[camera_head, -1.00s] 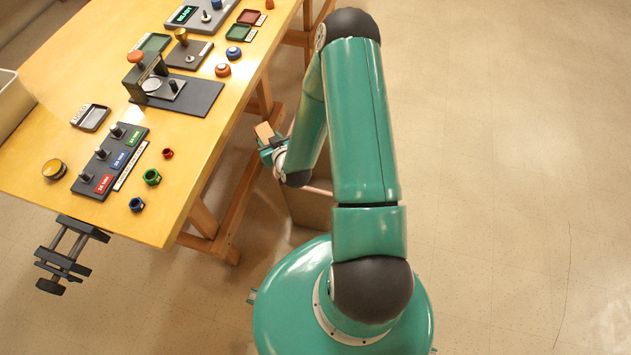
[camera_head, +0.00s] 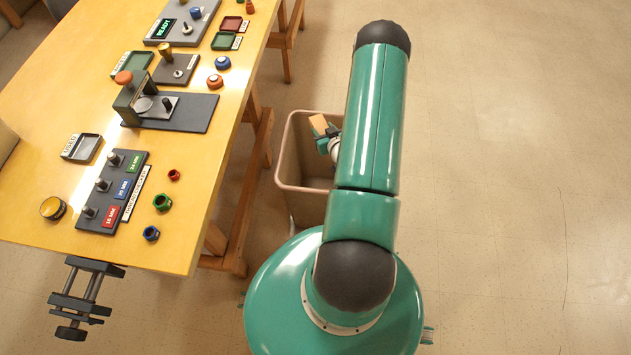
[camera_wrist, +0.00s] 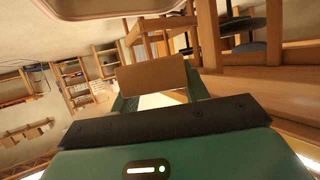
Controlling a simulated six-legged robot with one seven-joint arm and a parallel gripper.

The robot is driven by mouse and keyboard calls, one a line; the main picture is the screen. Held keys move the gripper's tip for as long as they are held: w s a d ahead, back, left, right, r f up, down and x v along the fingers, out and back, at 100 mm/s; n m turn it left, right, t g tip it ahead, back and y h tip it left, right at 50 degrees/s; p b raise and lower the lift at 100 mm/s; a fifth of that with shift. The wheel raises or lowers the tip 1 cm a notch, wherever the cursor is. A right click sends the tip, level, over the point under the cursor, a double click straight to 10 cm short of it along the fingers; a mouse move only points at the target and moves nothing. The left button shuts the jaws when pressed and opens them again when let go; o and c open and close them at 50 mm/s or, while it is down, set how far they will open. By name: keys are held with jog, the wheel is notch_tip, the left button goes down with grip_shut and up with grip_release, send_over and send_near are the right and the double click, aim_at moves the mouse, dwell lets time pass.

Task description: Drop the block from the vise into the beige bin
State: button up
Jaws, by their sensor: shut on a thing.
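The block (camera_head: 318,124) is light brown and sits in my gripper (camera_head: 326,135), which is shut on it. In the wrist view the block (camera_wrist: 153,77) shows as a brown slab between the fingers of my gripper (camera_wrist: 155,98). The beige bin (camera_head: 287,150) stands on the floor right of the workbench, its open top facing up. In the head view the block appears over the bin's opening, near its far right part; its height above the rim is hard to tell. My arm hides the bin's right side. The vise (camera_head: 84,298) at the bench's front edge looks empty.
The yellow workbench (camera_head: 60,110) fills the left. It carries a gauge board (camera_head: 112,190), several coloured nuts, a black tray (camera_head: 82,148) and a press-like fixture (camera_head: 150,105). Its wooden legs (camera_head: 240,215) stand close left of the bin. The floor at right is clear.

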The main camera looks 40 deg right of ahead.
jog(key=shift+w+f, duration=0.2)
jog(key=shift+f, duration=0.25)
jog(key=shift+s+d+f, duration=0.1)
jog(key=shift+s+f, duration=0.25)
jog(key=shift+f, duration=0.25)
jog(key=shift+w+f, duration=0.1)
jog(key=shift+f, duration=2)
jog(key=o, duration=1.1)
jog(key=shift+c, duration=0.2)
jog(key=v, duration=1.3)
jog(key=shift+s+r, duration=0.15)
jog(key=shift+s, duration=0.2)
